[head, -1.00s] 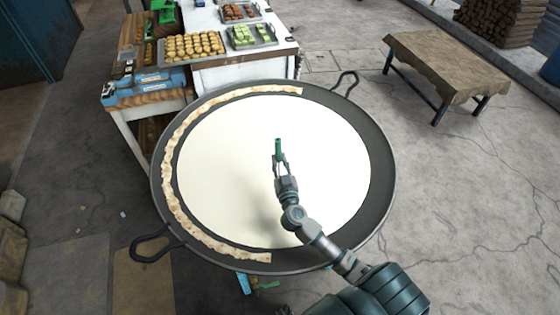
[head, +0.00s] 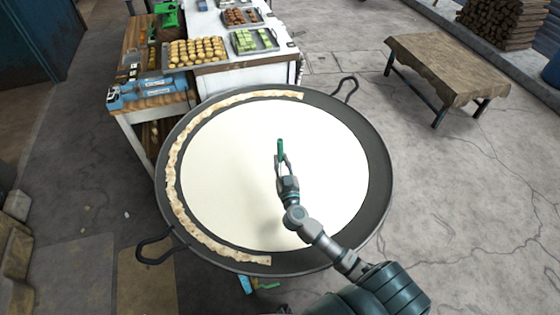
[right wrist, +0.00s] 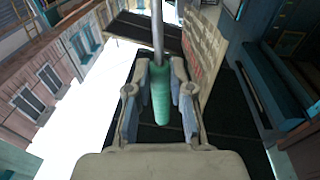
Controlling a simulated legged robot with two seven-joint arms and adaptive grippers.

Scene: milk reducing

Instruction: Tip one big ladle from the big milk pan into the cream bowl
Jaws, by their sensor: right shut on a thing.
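The big milk pan (head: 378,165) is a wide dark pan with two loop handles, filling the middle of the head view. White milk (head: 225,165) covers its inside, with a wrinkled tan band along the left edge. My right gripper (head: 282,164) is over the milk near the pan's middle. It is shut on the green handle (head: 281,146) of a ladle. The right wrist view shows the ladle's green grip (right wrist: 160,95) between the fingers and its metal shaft running up. The ladle's scoop is not visible. I cannot make out a cream bowl. My left gripper is not in view.
A white counter (head: 235,78) behind the pan holds trays of yellow pieces (head: 196,51), green blocks (head: 254,40) and brown pieces. A low cloth-covered table (head: 440,62) stands at the back right. The floor right of the pan is clear.

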